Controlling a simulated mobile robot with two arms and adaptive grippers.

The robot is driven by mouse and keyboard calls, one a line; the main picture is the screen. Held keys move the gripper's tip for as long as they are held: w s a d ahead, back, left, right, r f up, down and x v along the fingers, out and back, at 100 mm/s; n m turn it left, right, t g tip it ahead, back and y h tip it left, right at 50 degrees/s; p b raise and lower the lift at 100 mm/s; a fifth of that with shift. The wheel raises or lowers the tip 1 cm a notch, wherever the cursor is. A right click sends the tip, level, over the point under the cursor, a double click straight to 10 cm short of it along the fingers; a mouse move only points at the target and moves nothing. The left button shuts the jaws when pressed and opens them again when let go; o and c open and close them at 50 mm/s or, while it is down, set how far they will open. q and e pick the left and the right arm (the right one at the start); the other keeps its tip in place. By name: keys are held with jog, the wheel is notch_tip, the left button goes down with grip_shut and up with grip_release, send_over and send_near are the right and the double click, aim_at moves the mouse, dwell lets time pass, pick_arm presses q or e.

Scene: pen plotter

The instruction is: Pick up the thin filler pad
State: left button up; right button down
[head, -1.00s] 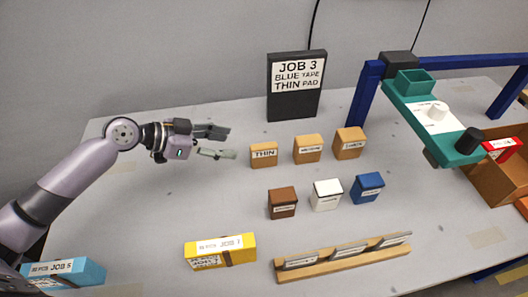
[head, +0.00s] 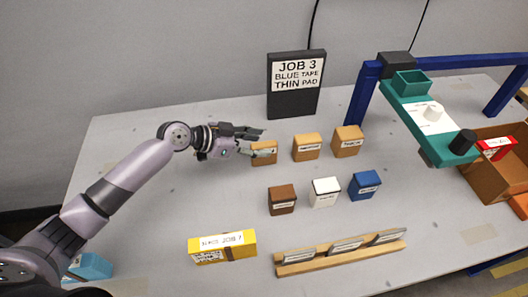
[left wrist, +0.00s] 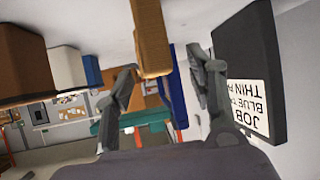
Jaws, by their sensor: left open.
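The thin filler pad is a tan block (head: 264,159), the leftmost of three tan blocks in the back row. My left gripper (head: 264,143) is at it, coming from the left, with one finger behind the block and the other over its front, covering most of its label. In the left wrist view the tan block (left wrist: 151,40) stands between the spread fingers of the gripper (left wrist: 165,70), nearer the left finger. The gripper is open; whether a finger touches the block I cannot tell. My right gripper is not in view.
Two more tan blocks (head: 306,147) (head: 347,141) stand to the right. Brown (head: 282,201), white (head: 325,192) and blue (head: 364,186) blocks stand in front. A black job sign (head: 295,105) reads blue tape, thin pad. A yellow box (head: 222,247) and a wooden rack (head: 340,257) lie nearer.

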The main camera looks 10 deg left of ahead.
pick_arm(q)
jog(key=shift+c, duration=0.3)
grip_shut()
dwell(0.5)
